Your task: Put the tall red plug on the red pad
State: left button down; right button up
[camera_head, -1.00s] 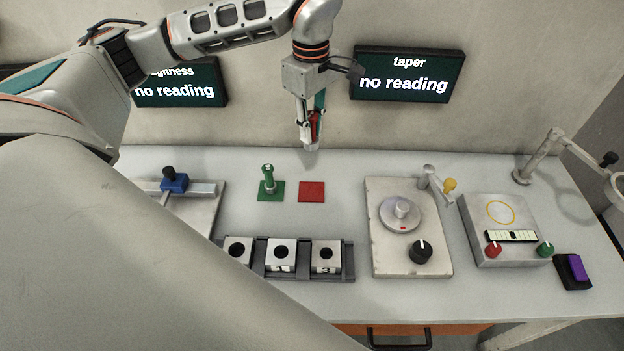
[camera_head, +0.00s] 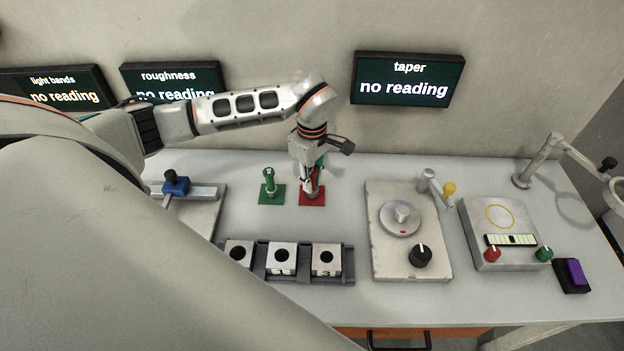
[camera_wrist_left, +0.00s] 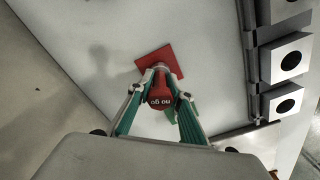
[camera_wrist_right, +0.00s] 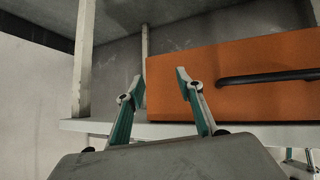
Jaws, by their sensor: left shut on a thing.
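The red pad (camera_head: 316,201) lies on the table right of the green pad (camera_head: 264,198). It also shows in the left wrist view (camera_wrist_left: 147,63). My left gripper (camera_head: 311,190) is low over the red pad, shut on the red plug. The plug's red, marked top (camera_wrist_left: 160,98) shows between the fingers in the left wrist view. Its lower end is over the pad; I cannot tell whether it touches. A green plug (camera_head: 268,181) stands upright on the green pad. My right gripper (camera_wrist_right: 160,85) is open and empty, beside an orange drawer front.
A dark rack (camera_head: 345,270) with pierced metal blocks lies in front of the pads. A plate with a round dial (camera_head: 400,215) is to the right, and a device with knobs (camera_head: 500,232) farther right. A blue-clamped fixture (camera_head: 176,186) is left. The orange drawer (camera_wrist_right: 240,75) has a dark handle.

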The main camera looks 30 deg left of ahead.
pick_arm(q)
jog(key=shift+f, duration=0.15)
jog(key=shift+f, duration=0.15)
jog(key=c, duration=1.8)
grip_release()
notch_tip(320, 180, up, 11)
jog(key=shift+r+b, duration=0.1)
jog(key=shift+b, duration=0.45)
jog(key=shift+r, duration=0.6)
